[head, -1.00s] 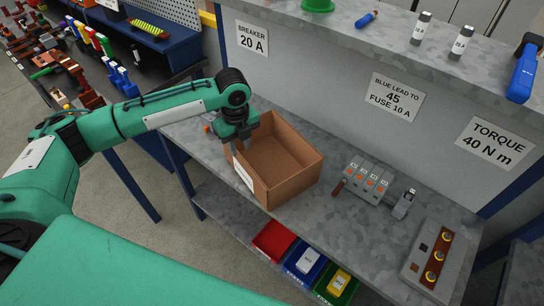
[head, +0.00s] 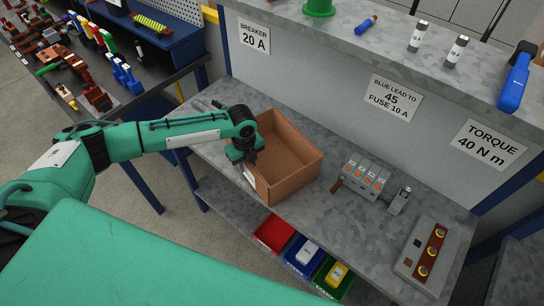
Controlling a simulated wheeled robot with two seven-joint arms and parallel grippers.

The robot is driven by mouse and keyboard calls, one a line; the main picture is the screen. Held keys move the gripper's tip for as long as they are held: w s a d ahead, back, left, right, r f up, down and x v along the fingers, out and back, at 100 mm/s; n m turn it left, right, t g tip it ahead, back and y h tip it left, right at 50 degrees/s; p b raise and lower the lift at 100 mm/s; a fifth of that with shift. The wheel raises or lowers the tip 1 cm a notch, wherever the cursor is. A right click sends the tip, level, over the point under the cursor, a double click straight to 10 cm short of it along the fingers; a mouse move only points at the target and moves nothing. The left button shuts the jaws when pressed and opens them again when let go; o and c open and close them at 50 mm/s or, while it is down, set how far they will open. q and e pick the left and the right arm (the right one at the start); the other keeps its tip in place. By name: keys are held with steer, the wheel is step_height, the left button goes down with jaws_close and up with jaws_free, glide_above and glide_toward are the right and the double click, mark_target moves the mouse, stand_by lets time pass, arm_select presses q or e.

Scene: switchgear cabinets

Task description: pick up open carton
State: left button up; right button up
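The open carton (head: 290,176) is a brown, open-topped box on the grey metal bench. It sits upright, its inside is empty, and a white label shows partly on its left side. My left gripper (head: 251,160) is at the carton's left wall, pointing down with its dark fingers at the wall's top edge. The gripper hides part of that wall. I cannot tell whether the fingers are closed on it or stand apart around it. My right gripper is not in view.
A row of grey breakers (head: 366,178) and a panel with yellow-ringed buttons (head: 427,255) sit right of the carton. An upper shelf (head: 385,38) runs behind. Red (head: 274,233), blue and green bins are below. Some bench between carton and breakers is bare.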

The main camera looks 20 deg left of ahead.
arm_select(q)
jaws_close()
steer(key=shift+w+r, duration=0.1)
steer(key=shift+r, duration=0.05)
